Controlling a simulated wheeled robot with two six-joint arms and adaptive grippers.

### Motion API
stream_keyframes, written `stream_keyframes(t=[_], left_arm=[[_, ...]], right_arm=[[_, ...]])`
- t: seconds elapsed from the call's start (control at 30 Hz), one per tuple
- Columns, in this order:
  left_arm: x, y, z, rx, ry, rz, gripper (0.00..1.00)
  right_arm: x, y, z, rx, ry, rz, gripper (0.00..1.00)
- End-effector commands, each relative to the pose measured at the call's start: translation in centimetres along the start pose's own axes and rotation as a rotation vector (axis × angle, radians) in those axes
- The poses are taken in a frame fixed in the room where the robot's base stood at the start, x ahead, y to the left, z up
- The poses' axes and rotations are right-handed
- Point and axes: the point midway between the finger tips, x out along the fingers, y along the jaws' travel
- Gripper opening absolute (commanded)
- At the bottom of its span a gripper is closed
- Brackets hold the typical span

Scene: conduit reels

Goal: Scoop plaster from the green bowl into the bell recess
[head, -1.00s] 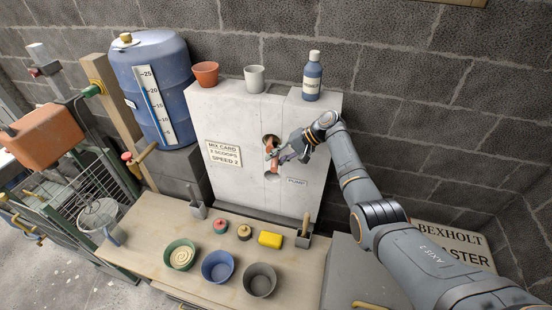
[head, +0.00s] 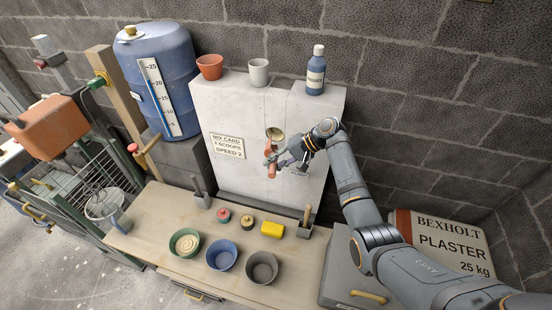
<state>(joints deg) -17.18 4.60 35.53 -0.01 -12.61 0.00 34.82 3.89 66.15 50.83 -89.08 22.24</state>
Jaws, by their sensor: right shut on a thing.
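The green bowl (head: 174,249) stands at the left of the bench's front row, with pale cream plaster (head: 188,243) swirled inside. A round recess (head: 275,133) opens in the white wall block; something yellowish shows inside it. My right gripper (head: 275,160) is in front of the block, just below that recess. It is shut on a slim reddish-orange thing (head: 270,171), held roughly upright against the view of the block. The gripper hides part of this thing and the block behind it. I cannot tell if it touches the block. My left gripper is not in view.
A blue bowl (head: 221,255) and a grey bowl (head: 262,267) stand right of the green one. Behind them are a yellow sponge (head: 272,230) and two holders with tools (head: 200,197), (head: 306,228). A cup, a pot and a bottle (head: 315,72) top the block.

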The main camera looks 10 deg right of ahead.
Motion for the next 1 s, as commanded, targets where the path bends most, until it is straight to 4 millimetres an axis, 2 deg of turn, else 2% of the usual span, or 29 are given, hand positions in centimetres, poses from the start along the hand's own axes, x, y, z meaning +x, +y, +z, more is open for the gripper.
stream_keyframes(t=[0.33,0.8,1.0], left_arm=[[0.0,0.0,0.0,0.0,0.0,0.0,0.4],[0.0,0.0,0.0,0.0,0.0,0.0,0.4],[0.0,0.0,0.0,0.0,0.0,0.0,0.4]], right_arm=[[0.2,-0.1,1.0,-0.001,-0.001,-0.001,0.0],[1.1,-0.3,6.4,-0.001,-0.002,-0.002,0.0],[1.4,-0.4,8.2,-0.001,0.0,-0.002,0.0]])
